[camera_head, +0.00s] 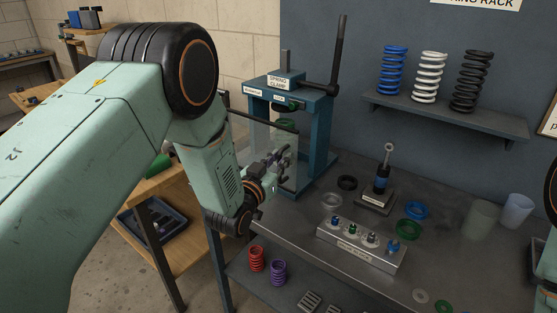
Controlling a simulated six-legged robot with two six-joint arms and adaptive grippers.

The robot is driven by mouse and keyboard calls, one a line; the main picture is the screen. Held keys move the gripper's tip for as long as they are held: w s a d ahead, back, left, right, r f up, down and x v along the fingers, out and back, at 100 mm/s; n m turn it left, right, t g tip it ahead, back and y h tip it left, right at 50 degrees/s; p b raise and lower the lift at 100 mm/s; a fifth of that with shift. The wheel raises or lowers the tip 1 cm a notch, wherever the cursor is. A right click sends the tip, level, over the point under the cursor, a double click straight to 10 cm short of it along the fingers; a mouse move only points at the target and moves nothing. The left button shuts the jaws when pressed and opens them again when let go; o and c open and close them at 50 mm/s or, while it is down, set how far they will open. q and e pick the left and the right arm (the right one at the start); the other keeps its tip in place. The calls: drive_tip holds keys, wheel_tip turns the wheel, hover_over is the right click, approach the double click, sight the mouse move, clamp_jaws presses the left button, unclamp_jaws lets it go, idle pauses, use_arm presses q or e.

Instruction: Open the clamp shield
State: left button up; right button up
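The spring clamp (318,130) is a teal frame standing at the back left of the dark workbench, with a label on top and a tall black lever (338,55) at its right. A clear shield (262,135) hangs at its front below a dark bar (260,113). My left gripper (280,160) is at the shield's lower part, with its dark fingers pointing up and right. Whether it touches the shield, and how far the fingers are apart, I cannot tell. My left arm hides part of the shield's left side. My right gripper is out of view.
A shelf (450,117) holds blue, white and black springs. On the bench (300,228) are a shock absorber (382,180), a metal block with small fittings (360,246), rings and two cups (516,210). Red and purple springs (278,272) stand on the lower shelf.

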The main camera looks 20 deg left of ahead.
use_arm(q)
drive_tip(key=shift+w+d+f, duration=0.1)
drive_tip(key=shift+w+d, duration=0.05)
drive_tip(key=shift+w, duration=0.1)
drive_tip(key=shift+c, duration=0.2)
drive_tip(key=shift+d, duration=0.1)
drive_tip(key=shift+c, duration=0.7)
drive_tip(key=shift+s+a, duration=0.15)
drive_tip(key=shift+a, duration=0.1)
clamp_jaws()
drive_tip(key=shift+d, duration=0.2)
drive_tip(key=shift+a, duration=0.1)
